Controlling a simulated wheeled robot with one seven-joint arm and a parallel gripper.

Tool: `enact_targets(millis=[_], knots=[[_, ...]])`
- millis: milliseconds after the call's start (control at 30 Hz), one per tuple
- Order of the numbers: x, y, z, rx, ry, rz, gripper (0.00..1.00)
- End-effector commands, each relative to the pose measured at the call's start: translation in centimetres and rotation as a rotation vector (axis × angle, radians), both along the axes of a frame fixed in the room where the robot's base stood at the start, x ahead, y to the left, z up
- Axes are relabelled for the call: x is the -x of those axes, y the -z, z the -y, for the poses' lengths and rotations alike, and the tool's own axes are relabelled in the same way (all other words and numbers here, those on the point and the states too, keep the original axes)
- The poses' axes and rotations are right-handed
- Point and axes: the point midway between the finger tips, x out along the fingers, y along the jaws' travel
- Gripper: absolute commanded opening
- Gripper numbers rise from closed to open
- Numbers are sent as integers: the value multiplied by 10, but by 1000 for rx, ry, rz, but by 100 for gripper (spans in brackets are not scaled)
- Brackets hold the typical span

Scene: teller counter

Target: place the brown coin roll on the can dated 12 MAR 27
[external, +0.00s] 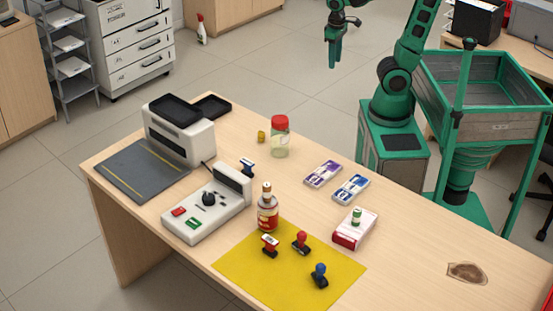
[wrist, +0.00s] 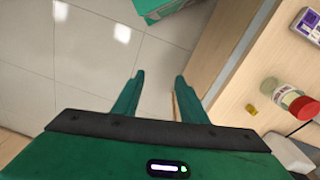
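My gripper (external: 333,60) hangs over the floor beyond the counter's back edge, away from the objects. In the wrist view my gripper (wrist: 158,82) has its fingers apart with nothing between them. A small yellow-brown cylinder (external: 261,136) stands beside a red-lidded jar (external: 280,138); both also show at the wrist view's right, as the cylinder (wrist: 250,109) and the jar (wrist: 302,105). I cannot tell whether the cylinder is the brown coin roll. A bottle-like item (external: 267,216) with a brownish top stands by the yellow mat. No can date is legible.
The counter (external: 420,250) holds a grey-white device (external: 208,210), a printer-like machine (external: 180,137), a yellow mat (external: 245,270) with several stamps, two purple-blue packs (external: 323,174), and a red-white box (external: 345,236) bearing a small green-white roll (external: 356,215). The counter's right side is mostly clear.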

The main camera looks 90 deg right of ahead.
Motion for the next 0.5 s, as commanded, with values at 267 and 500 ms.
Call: enact_targets(millis=[267,500], knots=[[53,9,-6,-55,-4,10,39],[57,9,-7,-60,-6,10,39]])
